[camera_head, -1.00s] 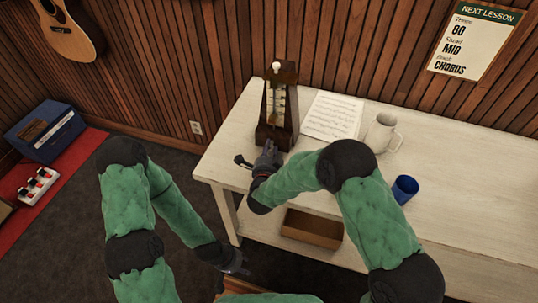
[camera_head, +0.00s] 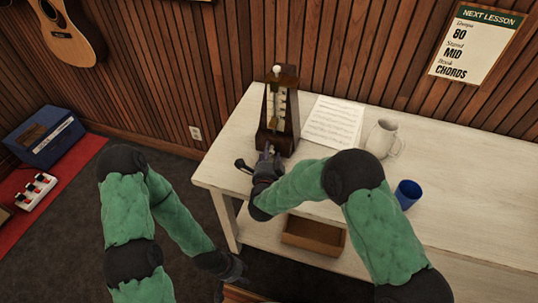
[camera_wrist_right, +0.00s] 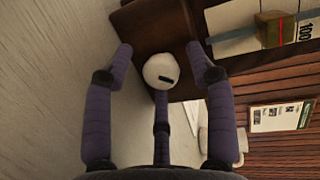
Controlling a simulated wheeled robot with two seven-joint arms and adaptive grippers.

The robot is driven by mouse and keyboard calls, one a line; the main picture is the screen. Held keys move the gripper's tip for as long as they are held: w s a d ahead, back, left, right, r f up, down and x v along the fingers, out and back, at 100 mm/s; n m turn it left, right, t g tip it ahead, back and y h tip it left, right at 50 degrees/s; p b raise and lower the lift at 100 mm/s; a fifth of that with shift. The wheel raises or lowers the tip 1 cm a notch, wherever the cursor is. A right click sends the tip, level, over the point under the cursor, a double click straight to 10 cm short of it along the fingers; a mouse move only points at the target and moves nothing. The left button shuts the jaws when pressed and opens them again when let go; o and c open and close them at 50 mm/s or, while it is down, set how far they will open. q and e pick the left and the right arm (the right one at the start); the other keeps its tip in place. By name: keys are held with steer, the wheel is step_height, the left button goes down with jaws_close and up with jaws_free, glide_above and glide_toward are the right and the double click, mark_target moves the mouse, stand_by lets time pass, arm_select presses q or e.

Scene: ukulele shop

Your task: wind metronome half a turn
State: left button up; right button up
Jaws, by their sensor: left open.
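The metronome (camera_head: 279,115), a dark wooden pyramid with a pale scale, stands upright at the table's back left. My right gripper (camera_head: 256,157) is at its lower front. In the right wrist view its fingers (camera_wrist_right: 160,52) are open, one on each side of a round white knob (camera_wrist_right: 163,71) with a dark slot. A gap shows on the left of the knob; on the right I cannot tell if the finger touches. The metronome's weight (camera_wrist_right: 273,28) shows at the top right. My left gripper (camera_head: 236,271) hangs low, left of the table, open and empty.
The pale table (camera_head: 470,190) holds a music sheet (camera_head: 333,122), a light jug (camera_head: 381,139) and a blue cup (camera_head: 408,194). A brown open box (camera_head: 314,235) sits on the lower shelf. The table's right half is clear. A wooden wall stands close behind.

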steer(key=s, duration=0.4)
steer(key=s+r, duration=0.1)
steer(key=s, duration=0.3)
steer(key=s+r, duration=0.1)
steer(key=s, duration=0.2)
steer(key=shift+s+a, duration=0.4)
